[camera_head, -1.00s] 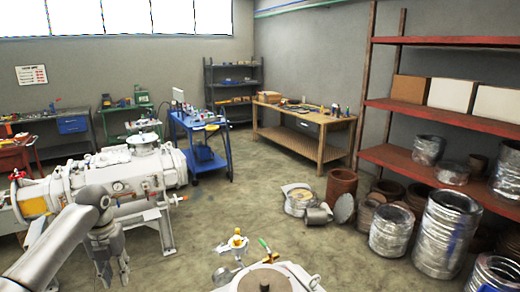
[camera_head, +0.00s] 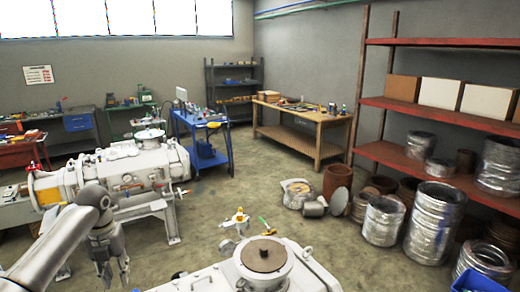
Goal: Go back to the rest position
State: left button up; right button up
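My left arm comes in from the left edge, and my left gripper (camera_head: 113,276) hangs with its fingers pointing down. The fingers are spread apart with a gap between them and nothing held. In the picture it is in front of the large white machine (camera_head: 130,172), apart from it as far as I can tell. A second white machine (camera_head: 300,272) with a round flange and a brown disc (camera_head: 264,255) is at the bottom middle, right of the gripper. My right gripper is not in view.
Metal drums (camera_head: 435,222) and red shelves (camera_head: 450,112) line the right. A blue crate (camera_head: 482,282) is at the lower right. The middle floor is open.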

pick_arm(q)
jog(key=s+d+f+n+t, duration=0.1)
jog(key=s+d+f+n, duration=1)
jog(key=s+d+f, duration=0.45)
jog(key=s+d+f+n+t+h, duration=0.1)
jog(key=s+d+n, duration=0.1)
jog(key=s+n, duration=0.3)
jog(key=s+d+f+n, duration=0.2)
jog(key=s+d+n, duration=0.1)
jog(key=s+n, duration=0.2)
jog(key=s+a+r+n+t, duration=0.2)
jog(key=s+a+r+n, duration=0.2)
jog(key=s+n, duration=0.55)
notch_tip(320, 180, down, 32)
jog(key=g+b, duration=0.2)
jog(key=b, duration=0.4)
jog(key=s+a+f+b, duration=0.1)
jog(key=s+f+b, duration=0.1)
jog(key=s+f, duration=0.6)
jog(key=s+a+f+g+y+b, duration=0.1)
jog(key=s+f+b, duration=0.2)
jog(key=s+f, duration=0.5)
notch_tip(320, 180, down, 6)
jog(key=shift+s+b, duration=0.3)
jog(key=shift+b, duration=0.05)
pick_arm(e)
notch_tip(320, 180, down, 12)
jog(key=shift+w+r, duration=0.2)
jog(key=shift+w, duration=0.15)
